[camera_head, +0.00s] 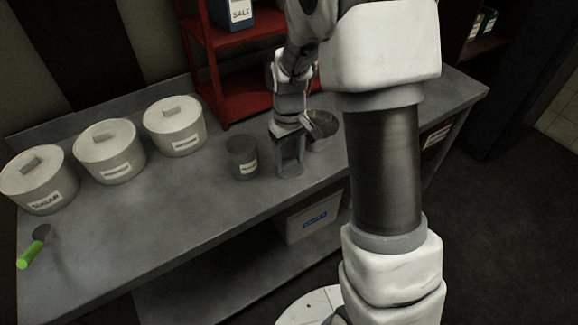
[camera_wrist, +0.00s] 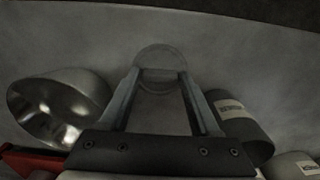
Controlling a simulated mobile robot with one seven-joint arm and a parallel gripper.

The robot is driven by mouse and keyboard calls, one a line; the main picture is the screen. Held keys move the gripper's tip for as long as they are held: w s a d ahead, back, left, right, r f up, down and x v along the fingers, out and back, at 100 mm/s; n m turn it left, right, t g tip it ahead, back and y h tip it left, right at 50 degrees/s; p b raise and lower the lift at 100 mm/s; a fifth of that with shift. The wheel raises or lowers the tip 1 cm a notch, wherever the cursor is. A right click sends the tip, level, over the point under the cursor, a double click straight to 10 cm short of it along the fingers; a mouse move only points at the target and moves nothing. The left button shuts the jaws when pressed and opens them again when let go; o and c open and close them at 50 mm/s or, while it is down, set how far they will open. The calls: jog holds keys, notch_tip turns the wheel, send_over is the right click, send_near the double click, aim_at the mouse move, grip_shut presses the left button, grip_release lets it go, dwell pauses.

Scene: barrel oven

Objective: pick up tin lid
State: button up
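The tin lid (camera_wrist: 158,57) is a small grey disc lying on the grey counter. In the head view the lid (camera_head: 290,171) shows low between my fingers. My gripper (camera_head: 290,163) points down over it, with its fingers apart. In the wrist view my gripper (camera_wrist: 160,76) has one fingertip on each side of the lid's near part, where a paler band shows. I cannot tell whether the fingers touch it. A dark grey labelled tin (camera_head: 242,158) stands just left of my gripper; it also shows at the right in the wrist view (camera_wrist: 240,125).
A metal bowl (camera_head: 323,131) stands close behind my gripper, to the right. Several white lidded canisters (camera_head: 109,149) line the counter's (camera_head: 165,220) back left. A green-handled tool (camera_head: 34,247) lies front left. A red shelf (camera_head: 250,108) rises behind. The counter's front middle is clear.

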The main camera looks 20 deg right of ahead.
jog(key=c, duration=0.9)
jog(key=shift+r, duration=0.1)
